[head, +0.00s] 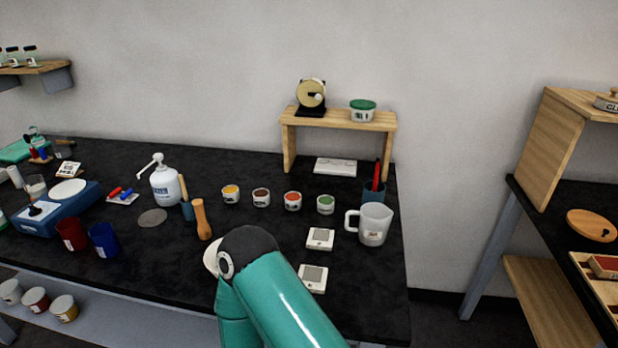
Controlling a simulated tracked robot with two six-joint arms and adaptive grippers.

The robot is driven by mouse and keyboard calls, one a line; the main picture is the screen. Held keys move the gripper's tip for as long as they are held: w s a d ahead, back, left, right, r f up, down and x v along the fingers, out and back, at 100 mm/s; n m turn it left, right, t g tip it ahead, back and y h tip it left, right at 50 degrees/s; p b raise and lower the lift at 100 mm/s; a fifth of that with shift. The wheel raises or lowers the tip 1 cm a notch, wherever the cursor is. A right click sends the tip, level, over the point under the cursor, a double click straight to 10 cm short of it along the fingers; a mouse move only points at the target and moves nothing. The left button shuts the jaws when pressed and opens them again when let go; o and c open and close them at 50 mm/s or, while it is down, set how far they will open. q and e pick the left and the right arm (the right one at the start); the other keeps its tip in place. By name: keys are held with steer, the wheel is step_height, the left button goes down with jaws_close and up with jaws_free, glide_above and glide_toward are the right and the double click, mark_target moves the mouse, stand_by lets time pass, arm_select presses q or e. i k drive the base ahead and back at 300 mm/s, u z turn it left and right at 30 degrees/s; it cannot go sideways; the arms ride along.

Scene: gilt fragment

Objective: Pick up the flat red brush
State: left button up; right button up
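A red-handled tool (377,175) stands upright in a dark teal cup (373,196) at the right end of the black table; its lower end is hidden in the cup, so I cannot tell whether it is the flat brush. A small red item and a blue item lie on a white pad (123,198) at the left; they are too small to identify surely. One of my teal arms rises at bottom centre, in front of the table, but its gripper does not show. My other gripper is out of view as well.
A clear jug (374,224) stands just in front of the cup. A wooden riser (345,119) is behind it. Several small paint pots, two scales (320,238) and a wooden-handled tool (202,219) stand nearby. A white pump bottle (165,184) is left of centre. A side shelf stands right.

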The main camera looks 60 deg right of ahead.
mark_target(377, 164)
steer(key=z, duration=0.6)
steer(key=i, duration=0.1)
steer(key=u, duration=1.1)
steer(key=k, duration=2.75)
steer(key=z, duration=0.8)
steer(key=i, duration=1.05)
steer(key=u, duration=0.1)
